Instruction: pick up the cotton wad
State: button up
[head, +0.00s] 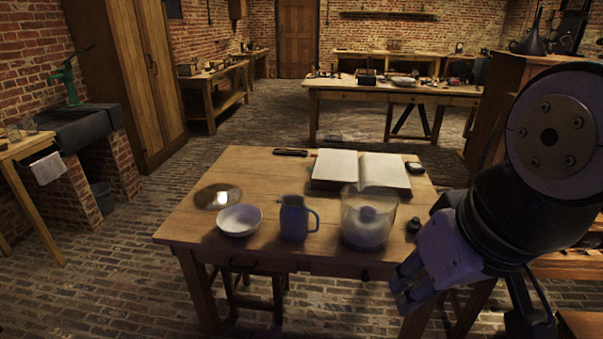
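I cannot make out a cotton wad for certain. A glass jar (352,207) stands near the front right of the wooden table, with a pale, whitish mass (368,230) low inside it; whether this is cotton is unclear. A white bowl (239,221) stands at the front left of the table and looks empty. My gripper (402,293) hangs by the table's front right corner, to the right of and lower in the picture than the jar. Its fingers point down and left, and the gap between them is not clear. No held thing shows.
A blue-grey jug (294,219) stands between bowl and jar. An open book (361,170) lies behind the jar. A round metal plate (218,196), a small dark weight (413,226) and a dark case (290,152) are also on the table (252,177). Its left back is clear.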

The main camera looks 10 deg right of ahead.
aim_at(367, 209)
jog(key=i, duration=0.55)
jog(key=i+j, duration=0.1)
jog(key=i, duration=0.45)
jog(key=z, duration=0.05)
